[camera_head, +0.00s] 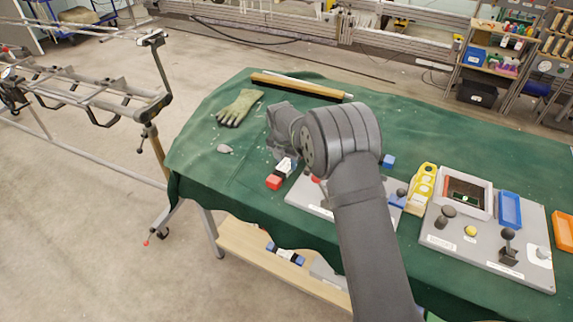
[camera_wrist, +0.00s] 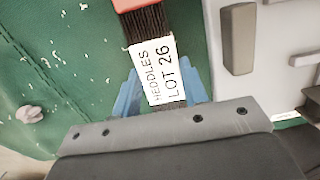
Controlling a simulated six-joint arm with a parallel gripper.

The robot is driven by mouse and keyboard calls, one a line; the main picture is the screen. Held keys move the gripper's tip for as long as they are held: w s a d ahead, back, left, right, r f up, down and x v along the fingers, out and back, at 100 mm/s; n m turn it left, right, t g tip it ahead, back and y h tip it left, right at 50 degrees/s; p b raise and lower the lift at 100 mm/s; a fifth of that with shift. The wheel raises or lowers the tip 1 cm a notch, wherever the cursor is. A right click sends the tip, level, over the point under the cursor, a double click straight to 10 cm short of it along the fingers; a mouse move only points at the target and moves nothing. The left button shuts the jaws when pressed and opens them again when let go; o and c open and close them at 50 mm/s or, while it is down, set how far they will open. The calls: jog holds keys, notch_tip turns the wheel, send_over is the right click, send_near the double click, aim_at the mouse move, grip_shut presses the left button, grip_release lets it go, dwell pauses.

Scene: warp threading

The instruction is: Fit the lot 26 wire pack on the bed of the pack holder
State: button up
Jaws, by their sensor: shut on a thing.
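The lot 26 wire pack (camera_head: 275,181) is a bundle of dark wires with a red end and a white label. In the wrist view its label (camera_wrist: 157,70) reads "HEDDLES LOT 26", and the red end points to the top. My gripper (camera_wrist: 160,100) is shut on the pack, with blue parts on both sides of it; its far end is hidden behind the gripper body. The pack is over the green cloth, left of a light grey plate (camera_head: 307,198) that appears to be the pack holder. My arm hides much of this plate. I cannot tell the pack's height.
A grey plate edge with a raised block (camera_wrist: 238,40) is right of the pack. A glove (camera_head: 239,107), a wooden bar (camera_head: 298,86) and a grey lump (camera_head: 225,149) lie on the cloth. A control panel (camera_head: 489,232) is right. Another pack (camera_head: 285,253) lies on the lower shelf.

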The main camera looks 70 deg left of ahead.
aim_at(288, 164)
notch_tip(288, 164, up, 10)
jog(key=f, duration=0.1)
jog(key=w+d+m, duration=0.1)
jog(key=w+m, duration=0.1)
jog(key=w+d+m, duration=0.2)
jog(key=m, duration=0.1)
jog(key=w+d+r+m+h, duration=0.1)
jog(key=w+m, duration=0.1)
jog(key=w, duration=0.1)
jog(key=shift+d, duration=0.4)
jog(key=w+d+m+h, duration=0.1)
jog(key=w+d+m, duration=0.7)
jog(key=m, duration=0.3)
jog(key=shift+s+a+f, duration=0.1)
jog(key=shift+f, duration=1.4)
jog(key=shift+s+f, duration=0.1)
jog(key=shift+f, duration=1.35)
jog(key=shift+f, duration=0.15)
jog(key=shift+f, duration=0.25)
jog(key=shift+f, duration=0.7)
